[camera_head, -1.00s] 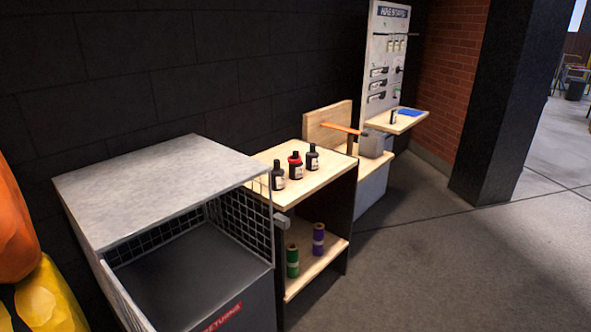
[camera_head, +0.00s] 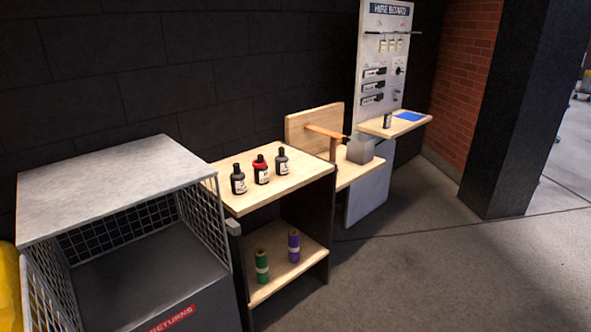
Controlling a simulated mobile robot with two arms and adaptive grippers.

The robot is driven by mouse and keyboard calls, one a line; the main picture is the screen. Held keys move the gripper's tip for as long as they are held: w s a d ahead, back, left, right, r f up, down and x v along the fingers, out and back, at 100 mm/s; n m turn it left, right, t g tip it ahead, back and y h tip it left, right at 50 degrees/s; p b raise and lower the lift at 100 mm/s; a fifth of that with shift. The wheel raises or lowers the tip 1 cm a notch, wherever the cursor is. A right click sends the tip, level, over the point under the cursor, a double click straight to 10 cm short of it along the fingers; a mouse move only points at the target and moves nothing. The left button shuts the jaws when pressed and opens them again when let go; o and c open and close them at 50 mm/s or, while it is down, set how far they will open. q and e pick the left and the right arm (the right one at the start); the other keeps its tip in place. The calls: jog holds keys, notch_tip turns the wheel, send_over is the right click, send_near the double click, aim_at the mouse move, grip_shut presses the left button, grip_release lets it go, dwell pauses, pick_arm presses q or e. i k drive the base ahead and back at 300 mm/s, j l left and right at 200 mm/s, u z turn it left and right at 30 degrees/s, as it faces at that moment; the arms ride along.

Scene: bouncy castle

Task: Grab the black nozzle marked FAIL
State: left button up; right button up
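Three black bottle-shaped pieces with pale labels stand upright in a row on the wooden top of a shelf unit: a left one (camera_head: 238,182), a middle one (camera_head: 261,172) with a red ring near its top, and a right one (camera_head: 282,163). Several dark pieces with pale labels (camera_head: 373,86) are mounted on the upright board at the back. The labels are too small to read, so I cannot tell which piece, if any, is marked FAIL. Neither of my grippers is in view.
A wire cage bin (camera_head: 112,188) marked RETURNS stands at left. The shelf unit (camera_head: 232,203) holds a green roll (camera_head: 262,266) and a purple roll (camera_head: 293,246) below. A bench with a grey box (camera_head: 361,150) stands beyond. Open floor (camera_head: 430,270) lies right, before a dark pillar (camera_head: 515,110).

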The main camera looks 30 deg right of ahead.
aim_at(261, 175)
jog(key=i+l, duration=0.15)
jog(key=l, duration=0.2)
jog(key=i+l, duration=0.2)
jog(key=l, duration=0.15)
jog(key=i+l, duration=0.15)
jog(key=l, duration=0.2)
jog(key=z, duration=0.05)
